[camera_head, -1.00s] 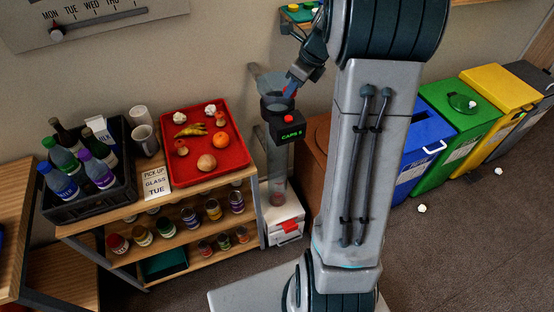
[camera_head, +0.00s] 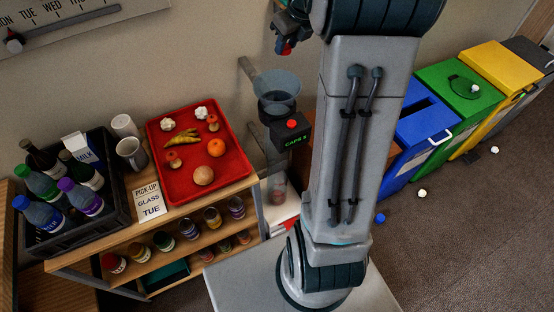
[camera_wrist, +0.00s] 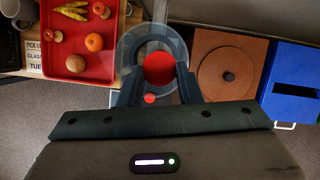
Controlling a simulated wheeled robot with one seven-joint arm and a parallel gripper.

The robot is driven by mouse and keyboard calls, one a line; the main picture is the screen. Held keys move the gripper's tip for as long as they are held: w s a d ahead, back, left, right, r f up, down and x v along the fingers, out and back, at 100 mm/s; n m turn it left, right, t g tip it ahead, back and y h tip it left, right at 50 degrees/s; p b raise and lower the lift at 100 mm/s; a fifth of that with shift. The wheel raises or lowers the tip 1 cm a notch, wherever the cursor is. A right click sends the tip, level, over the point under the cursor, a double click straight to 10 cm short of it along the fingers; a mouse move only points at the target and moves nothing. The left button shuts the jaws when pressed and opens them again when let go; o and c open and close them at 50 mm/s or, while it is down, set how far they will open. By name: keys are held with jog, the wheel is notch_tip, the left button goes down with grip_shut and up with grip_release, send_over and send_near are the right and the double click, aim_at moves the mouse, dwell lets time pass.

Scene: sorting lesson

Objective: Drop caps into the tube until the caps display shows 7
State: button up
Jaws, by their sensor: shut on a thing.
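The tube (camera_head: 279,187) stands beside the shelf, with a grey funnel (camera_head: 270,86) on top. The black display box (camera_head: 295,132), with a red button (camera_head: 292,124), shows green "CAPS" and a digit that looks like 5, too small to be sure. My gripper (camera_head: 286,48) is high above and slightly right of the funnel in the head view. In the wrist view, my gripper (camera_wrist: 160,80) is shut on a red cap (camera_wrist: 160,68), which appears over the funnel (camera_wrist: 130,42). The lower tube is partly hidden; its contents are unclear.
A red tray (camera_head: 240,174) of food and a black crate (camera_head: 118,215) of bottles stand on the shelf at left. A blue bin (camera_head: 415,140), green bin (camera_head: 455,103) and yellow bin (camera_head: 500,70) stand at right. Small balls, one blue (camera_head: 380,218), lie on the floor.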

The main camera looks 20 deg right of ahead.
notch_tip(320, 180, down, 6)
jog(key=b, duration=0.4)
jog(key=shift+a+r+b, duration=0.1)
jog(key=shift+r+b, duration=0.15)
jog(key=shift+b, duration=0.05)
jog(key=o, duration=1)
jog(key=shift+r, duration=0.15)
jog(key=v, duration=1.3)
jog(key=shift+s+r+b, duration=0.15)
jog(key=shift+r+b, duration=0.15)
